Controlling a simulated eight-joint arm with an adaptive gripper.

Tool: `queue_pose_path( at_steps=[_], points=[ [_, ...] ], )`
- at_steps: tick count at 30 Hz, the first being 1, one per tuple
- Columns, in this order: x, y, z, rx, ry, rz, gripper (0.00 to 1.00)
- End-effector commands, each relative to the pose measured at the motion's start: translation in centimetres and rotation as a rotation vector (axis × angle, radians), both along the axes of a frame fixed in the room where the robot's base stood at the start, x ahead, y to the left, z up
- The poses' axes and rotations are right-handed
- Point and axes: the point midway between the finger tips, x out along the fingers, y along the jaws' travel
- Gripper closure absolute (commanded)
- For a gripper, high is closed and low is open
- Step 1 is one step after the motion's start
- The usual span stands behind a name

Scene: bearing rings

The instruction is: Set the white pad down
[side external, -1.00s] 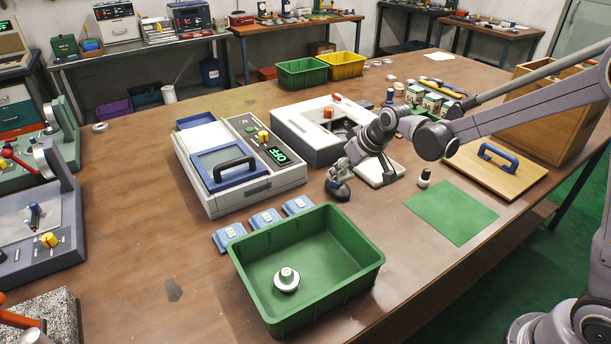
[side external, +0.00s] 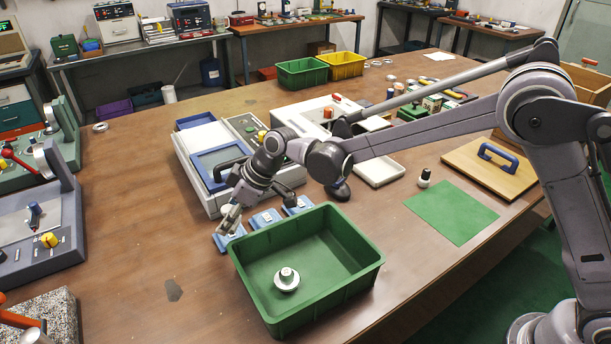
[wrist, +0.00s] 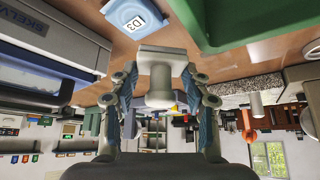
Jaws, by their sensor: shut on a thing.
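My gripper (wrist: 160,84) is shut on the white pad (wrist: 163,54), one finger on each side of its narrower grip. The pad shows a pale, roughly square plate beyond the fingertips. In the side view my gripper (side external: 230,214) is low over the table, near the leftmost blue block (side external: 228,238) and left of the green bin (side external: 307,268). The pad is too small there to make out clearly. A blue block labelled D3 (wrist: 135,17) lies near the pad in the wrist view. I cannot tell whether the pad touches anything below.
More blue blocks (side external: 265,219) lie in the row between the bin and the white machine with a blue lid (side external: 205,170). A round metal part (side external: 287,280) sits in the bin. A green mat (side external: 451,212) lies at right.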

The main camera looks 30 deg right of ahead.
Motion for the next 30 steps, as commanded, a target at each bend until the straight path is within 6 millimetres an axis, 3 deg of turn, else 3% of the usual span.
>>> queue_pose_path(
  at_steps=[6,12,19,26,30],
  points=[
    [-0.4,4.5,-2.7,0.000,-0.001,0.003,0.89],
    [-0.5,7.3,-4.4,0.000,-0.001,-0.001,0.89],
    [-0.5,8.0,-5.4,-0.001,-0.001,-0.003,0.89],
    [-0.5,8.0,-8.3,0.000,-0.002,-0.003,0.89],
    [-0.6,7.9,-8.9,0.000,-0.002,-0.003,0.89]
  ],
)
